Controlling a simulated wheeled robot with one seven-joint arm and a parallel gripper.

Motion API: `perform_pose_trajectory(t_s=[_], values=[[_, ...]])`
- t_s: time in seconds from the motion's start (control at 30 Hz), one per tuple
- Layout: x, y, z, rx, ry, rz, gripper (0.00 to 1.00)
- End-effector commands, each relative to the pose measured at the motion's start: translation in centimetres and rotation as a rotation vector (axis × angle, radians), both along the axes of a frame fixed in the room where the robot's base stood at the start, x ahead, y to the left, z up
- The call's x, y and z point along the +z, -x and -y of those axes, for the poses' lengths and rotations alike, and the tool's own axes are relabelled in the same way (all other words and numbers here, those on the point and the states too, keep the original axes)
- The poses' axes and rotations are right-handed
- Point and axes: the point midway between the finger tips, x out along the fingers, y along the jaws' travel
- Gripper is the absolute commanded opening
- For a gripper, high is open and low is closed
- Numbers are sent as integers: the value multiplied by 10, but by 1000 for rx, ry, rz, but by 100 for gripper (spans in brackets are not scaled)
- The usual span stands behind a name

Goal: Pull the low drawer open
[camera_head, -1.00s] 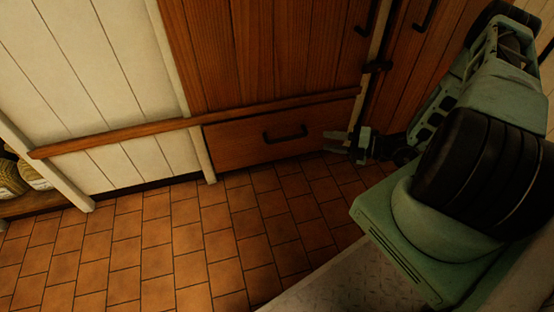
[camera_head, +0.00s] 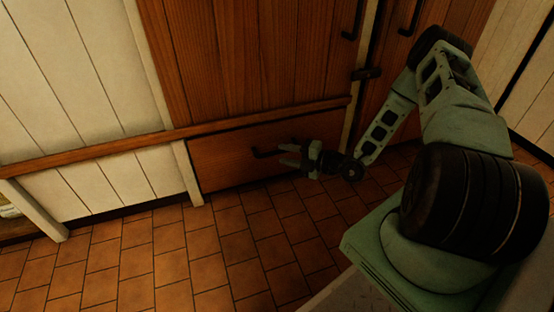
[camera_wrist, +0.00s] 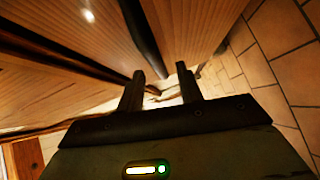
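The low drawer (camera_head: 222,165) is a reddish-brown wooden front under a wooden rail, and it looks shut. Its dark bar handle (camera_head: 262,153) shows left of my gripper (camera_head: 284,155), which hides the handle's right part. My gripper is in front of the drawer, its two fingers apart and pointing left along the front. In the wrist view, my gripper (camera_wrist: 160,73) has nothing clearly held. A dark bar, apparently the handle (camera_wrist: 141,35), runs down toward the gap between the fingertips. I cannot tell whether it is between them.
A tall wooden cupboard door (camera_head: 240,60) rises above the drawer, behind the projecting rail (camera_head: 100,148). A dark latch (camera_head: 366,73) sits to the right. White plank wall (camera_head: 60,80) is at left. The tiled floor (camera_head: 215,245) before the drawer is clear.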

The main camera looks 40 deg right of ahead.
Motion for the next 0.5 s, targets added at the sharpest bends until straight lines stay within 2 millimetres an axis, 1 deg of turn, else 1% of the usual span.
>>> perform_pose_trajectory(t_s=[0.03, 0.2, 0.33, 0.5], values=[[-5, -8, -5, 3, 1, 2, 36], [-6, -25, -15, 3, 2, 2, 36], [-6, -31, -18, 0, 1, 0, 36], [-5, -33, -19, 0, 0, 0, 36]])
